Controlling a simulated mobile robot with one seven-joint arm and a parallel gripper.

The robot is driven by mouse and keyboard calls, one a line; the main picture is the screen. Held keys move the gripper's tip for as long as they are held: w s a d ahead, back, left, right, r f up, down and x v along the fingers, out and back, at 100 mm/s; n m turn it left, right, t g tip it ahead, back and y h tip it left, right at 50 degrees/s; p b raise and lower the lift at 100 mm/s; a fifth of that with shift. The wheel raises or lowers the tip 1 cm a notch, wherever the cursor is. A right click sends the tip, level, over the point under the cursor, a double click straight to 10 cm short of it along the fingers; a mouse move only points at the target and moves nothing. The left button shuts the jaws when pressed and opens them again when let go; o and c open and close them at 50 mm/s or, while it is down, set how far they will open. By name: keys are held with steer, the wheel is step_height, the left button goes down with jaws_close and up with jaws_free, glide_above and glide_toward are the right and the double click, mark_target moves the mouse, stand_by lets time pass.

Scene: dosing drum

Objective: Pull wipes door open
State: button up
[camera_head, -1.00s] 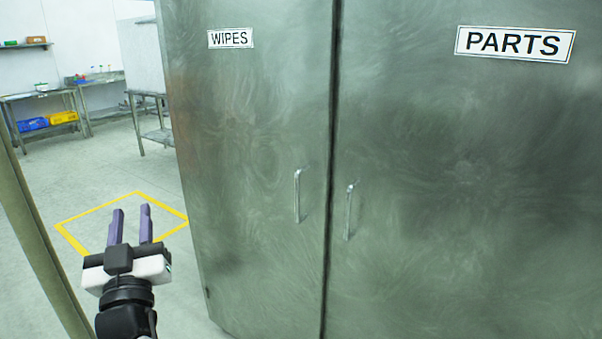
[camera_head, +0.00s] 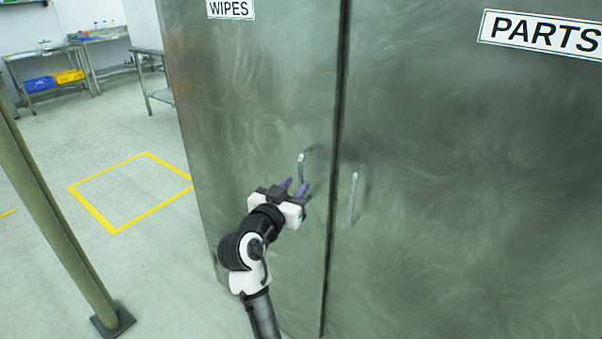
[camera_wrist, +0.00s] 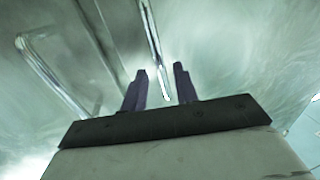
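The wipes door (camera_head: 255,100) is the left grey metal door of the cabinet, shut, under a WIPES label (camera_head: 230,9). Its upright bar handle (camera_head: 301,166) stands near the door's right edge; its lower part is hidden behind my gripper. My gripper (camera_head: 296,185) is at this handle, with its two purple fingers pointing at the door. In the wrist view the fingers (camera_wrist: 160,70) are apart, and the wipes handle (camera_wrist: 152,40) runs down into the gap between them. I cannot tell whether either finger touches it.
The parts door (camera_head: 460,180) is shut on the right, with its own handle (camera_head: 353,197) close beside my gripper; that handle also shows in the wrist view (camera_wrist: 48,75). A post (camera_head: 50,210) stands at left. The floor inside the yellow outline (camera_head: 130,190) is clear.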

mark_target(300, 180)
steer(key=shift+p+x, duration=0.35)
steer(key=shift+x, duration=1.6)
jaws_close()
